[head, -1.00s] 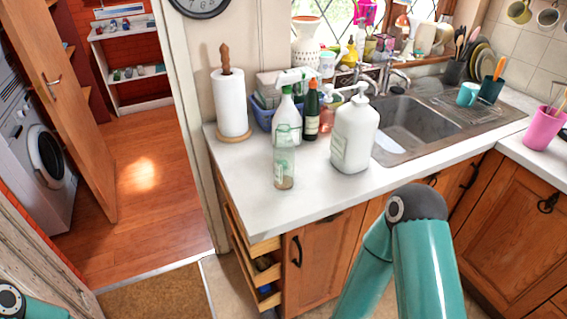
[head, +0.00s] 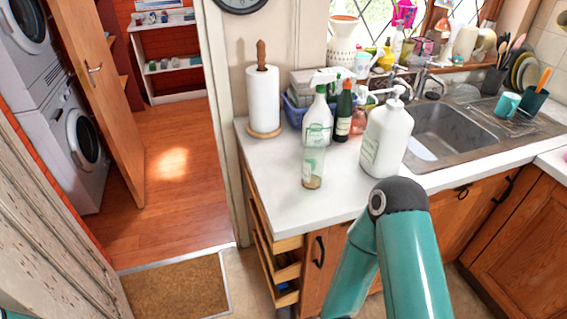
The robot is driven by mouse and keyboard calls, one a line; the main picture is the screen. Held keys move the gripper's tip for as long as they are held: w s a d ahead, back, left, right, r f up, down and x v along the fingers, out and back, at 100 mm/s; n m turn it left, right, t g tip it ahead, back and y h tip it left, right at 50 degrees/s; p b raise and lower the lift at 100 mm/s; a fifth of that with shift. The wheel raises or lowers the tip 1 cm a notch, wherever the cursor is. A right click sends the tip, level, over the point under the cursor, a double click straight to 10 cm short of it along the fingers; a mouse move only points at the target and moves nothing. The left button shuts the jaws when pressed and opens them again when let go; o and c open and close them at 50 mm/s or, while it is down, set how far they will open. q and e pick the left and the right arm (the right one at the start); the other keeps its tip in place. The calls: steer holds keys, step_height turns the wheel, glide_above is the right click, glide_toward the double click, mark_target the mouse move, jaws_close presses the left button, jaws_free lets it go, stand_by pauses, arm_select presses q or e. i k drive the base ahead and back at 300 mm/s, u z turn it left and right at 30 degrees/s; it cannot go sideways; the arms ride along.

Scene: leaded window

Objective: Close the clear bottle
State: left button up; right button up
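The clear bottle (head: 312,166) stands upright near the front of the white countertop, in front of a white spray bottle. Its clear body shows some brownish contents at the bottom. Its top overlaps the spray bottle, so I cannot tell whether a cap is on it. No separate cap is plain to see on the counter. My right arm reaches up at the lower middle, in front of the counter, with its dark joint below the white pump bottle. Neither of my grippers is in view.
A white pump bottle (head: 387,139) stands right of the clear bottle. Behind are the spray bottle (head: 318,108), a dark green bottle (head: 343,112) and a paper towel roll (head: 263,98). The sink (head: 452,128) lies to the right. Open drawers (head: 283,268) stick out below the counter's left end.

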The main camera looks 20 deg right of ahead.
mark_target(314, 146)
steer(key=z, duration=1.05)
steer(key=i, duration=0.15)
steer(key=u, duration=2.2)
steer(key=k, duration=1.3)
steer(key=z, duration=0.95)
steer(key=i, duration=0.85)
steer(key=z, duration=0.35)
steer(key=i, duration=0.7)
steer(key=u, duration=0.15)
